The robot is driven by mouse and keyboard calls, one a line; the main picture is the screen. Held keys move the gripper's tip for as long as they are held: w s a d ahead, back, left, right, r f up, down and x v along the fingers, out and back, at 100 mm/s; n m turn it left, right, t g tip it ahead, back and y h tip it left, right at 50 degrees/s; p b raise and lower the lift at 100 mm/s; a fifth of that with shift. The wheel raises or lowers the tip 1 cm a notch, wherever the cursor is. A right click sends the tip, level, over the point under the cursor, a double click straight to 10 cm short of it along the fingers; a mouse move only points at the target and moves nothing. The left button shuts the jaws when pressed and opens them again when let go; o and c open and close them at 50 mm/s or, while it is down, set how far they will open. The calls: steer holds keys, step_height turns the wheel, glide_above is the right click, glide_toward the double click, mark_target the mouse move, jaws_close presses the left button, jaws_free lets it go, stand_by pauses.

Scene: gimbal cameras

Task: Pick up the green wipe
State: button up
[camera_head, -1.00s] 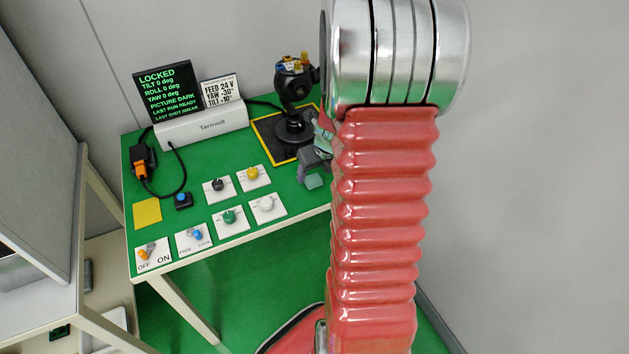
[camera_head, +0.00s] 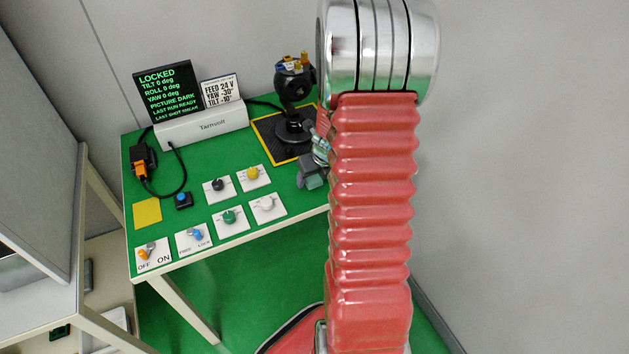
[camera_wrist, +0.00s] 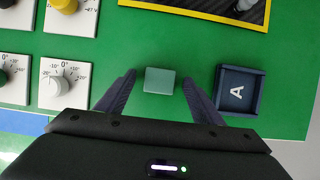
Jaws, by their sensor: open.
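The green wipe (camera_wrist: 159,80) is a small pale teal block lying on the green bench top in the wrist view. My gripper (camera_wrist: 158,77) is open, with one dark finger on each side of the wipe and a visible gap on both sides. In the head view the wipe (camera_head: 315,183) shows as a small teal patch beside my dark gripper, largely hidden by my arm. I cannot tell the exact height of the fingertips above the bench.
A dark blue tray (camera_wrist: 258,104) marked A sits close right of my right finger. Knob panels, including a white knob (camera_wrist: 58,85), lie to the left. A yellow-edged mat (camera_head: 262,138) bearing the black gimbal camera (camera_head: 293,95) is behind.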

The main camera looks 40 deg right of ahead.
mark_target(315, 180)
steer(key=c, duration=1.1)
steer(key=shift+r, duration=0.1)
step_height(315, 180, up, 10)
steer(key=shift+f, duration=0.1)
stand_by(0.6)
steer(key=o, duration=0.5)
steer(key=c, duration=0.4)
steer(key=shift+c, duration=0.2)
steer(key=shift+n, duration=0.3)
